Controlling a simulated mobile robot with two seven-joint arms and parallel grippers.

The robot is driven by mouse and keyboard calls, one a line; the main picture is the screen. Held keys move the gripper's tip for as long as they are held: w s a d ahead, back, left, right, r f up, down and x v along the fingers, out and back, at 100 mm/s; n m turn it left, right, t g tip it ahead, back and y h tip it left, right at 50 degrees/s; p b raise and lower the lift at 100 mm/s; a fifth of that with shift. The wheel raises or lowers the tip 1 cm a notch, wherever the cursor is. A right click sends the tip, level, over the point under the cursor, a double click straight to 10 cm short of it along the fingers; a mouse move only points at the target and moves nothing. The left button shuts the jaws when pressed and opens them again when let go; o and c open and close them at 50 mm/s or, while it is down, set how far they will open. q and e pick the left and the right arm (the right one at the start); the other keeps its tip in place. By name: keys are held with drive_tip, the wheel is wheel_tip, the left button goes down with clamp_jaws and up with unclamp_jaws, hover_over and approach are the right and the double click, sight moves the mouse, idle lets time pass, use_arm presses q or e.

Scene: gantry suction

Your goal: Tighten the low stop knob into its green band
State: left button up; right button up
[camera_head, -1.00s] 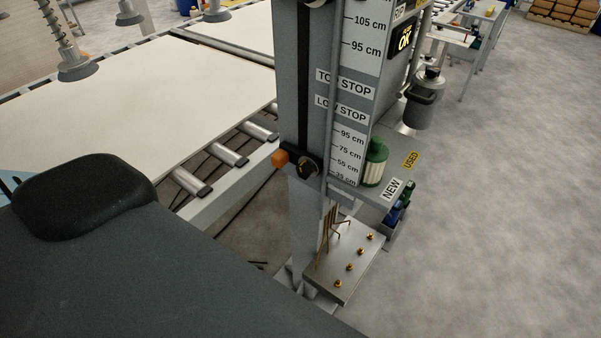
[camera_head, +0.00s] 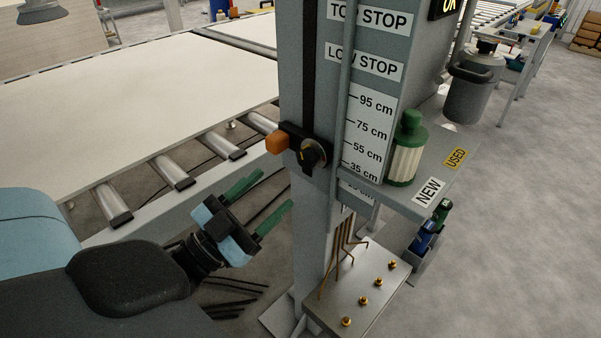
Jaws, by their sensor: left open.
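The low stop knob (camera_head: 312,154) is a round black knob with a small yellow mark, on a black block with an orange end (camera_head: 277,143). It sits on the grey post beside the lower scale, near the 35 cm mark. A green band around it cannot be made out. The LOW STOP label (camera_head: 364,62) is above it on the post. My left gripper (camera_head: 265,203) is open and empty, with green fingers, left of and below the knob and apart from it. My right gripper is not in view.
A shelf with NEW (camera_head: 429,192) and USED (camera_head: 455,157) labels holds a green-capped filter (camera_head: 407,148) right of the post. Below, a metal plate (camera_head: 359,290) bears brass fittings and hex keys. The roller conveyor (camera_head: 174,172) with a pale sheet (camera_head: 130,88) lies left.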

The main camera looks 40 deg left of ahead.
sight(302, 163)
use_arm(q)
drive_tip(key=p+x, duration=0.1)
drive_tip(key=x, duration=0.5)
drive_tip(key=shift+w+d, duration=0.1)
drive_tip(key=shift+w, duration=0.1)
drive_tip(key=shift+w+d+r, duration=0.1)
drive_tip(key=shift+w+r, duration=0.15)
drive_tip(key=shift+w, duration=0.4)
drive_tip(key=shift+c, duration=1)
drive_tip(key=c, duration=0.8)
drive_tip(key=shift+p, duration=0.3)
